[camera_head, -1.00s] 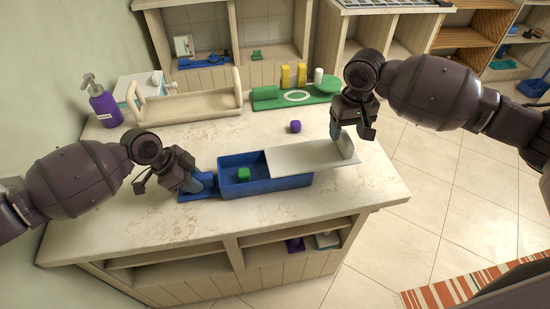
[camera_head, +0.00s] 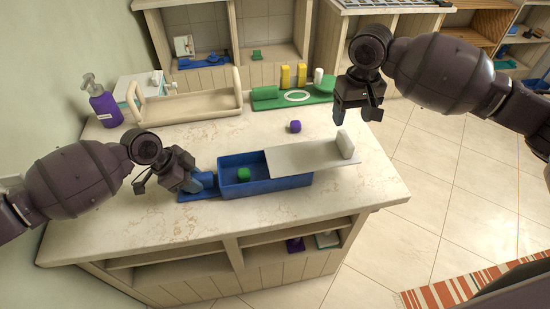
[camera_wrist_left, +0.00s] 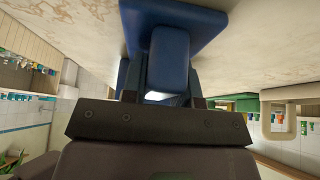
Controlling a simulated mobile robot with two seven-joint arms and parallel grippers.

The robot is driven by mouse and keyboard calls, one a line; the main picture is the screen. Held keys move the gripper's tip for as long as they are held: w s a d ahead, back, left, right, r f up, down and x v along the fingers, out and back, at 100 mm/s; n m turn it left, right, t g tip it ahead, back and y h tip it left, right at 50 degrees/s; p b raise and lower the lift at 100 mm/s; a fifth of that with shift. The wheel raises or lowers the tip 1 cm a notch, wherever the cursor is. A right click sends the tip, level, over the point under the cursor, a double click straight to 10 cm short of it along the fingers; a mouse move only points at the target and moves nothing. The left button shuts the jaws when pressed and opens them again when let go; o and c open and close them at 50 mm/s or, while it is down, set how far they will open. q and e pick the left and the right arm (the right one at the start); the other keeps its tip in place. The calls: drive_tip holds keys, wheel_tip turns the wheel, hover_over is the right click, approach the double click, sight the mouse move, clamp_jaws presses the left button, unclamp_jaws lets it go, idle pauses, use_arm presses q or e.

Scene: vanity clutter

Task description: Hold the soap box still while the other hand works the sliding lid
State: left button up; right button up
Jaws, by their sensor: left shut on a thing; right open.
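The blue soap box (camera_head: 268,185) stands on the counter, its left part open. A green cube (camera_head: 244,174) lies inside it. The white sliding lid (camera_head: 305,157) covers the right part and sticks out past the box's right end, with an upright white handle (camera_head: 346,144) at its far right. My left gripper (camera_head: 197,182) is shut on the blue grip at the box's left end; the left wrist view shows this blue grip (camera_wrist_left: 168,58) close up between the jaws. My right gripper (camera_head: 358,112) is open and empty, above and apart from the lid handle.
A small purple cube (camera_head: 295,126) lies behind the box. A cream tray (camera_head: 190,106), a purple pump bottle (camera_head: 104,106) and a green stand with yellow blocks (camera_head: 293,94) line the back. The counter in front of the box is clear.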

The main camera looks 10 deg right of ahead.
use_arm(q)
drive_tip(key=shift+s+a+f, duration=0.1)
drive_tip(key=shift+f, duration=0.1)
use_arm(e)
drive_tip(key=shift+f, duration=0.1)
use_arm(q)
drive_tip(key=o, duration=1.7)
drive_tip(key=shift+o, duration=0.2)
drive_tip(key=shift+r+p, duration=0.5)
drive_tip(key=shift+r, duration=0.6)
use_arm(e)
drive_tip(key=shift+r, duration=0.9)
use_arm(q)
drive_tip(key=shift+r+p, duration=0.4)
drive_tip(key=shift+r, duration=0.45)
use_arm(e)
drive_tip(key=shift+r, duration=0.8)
use_arm(q)
drive_tip(key=shift+r, duration=0.3)
use_arm(e)
drive_tip(key=shift+r, duration=0.3)
use_arm(q)
drive_tip(key=shift+r+p, duration=0.6)
drive_tip(key=shift+r, duration=0.15)
use_arm(e)
drive_tip(key=shift+r+t, duration=0.3)
drive_tip(key=shift+r, duration=0.4)
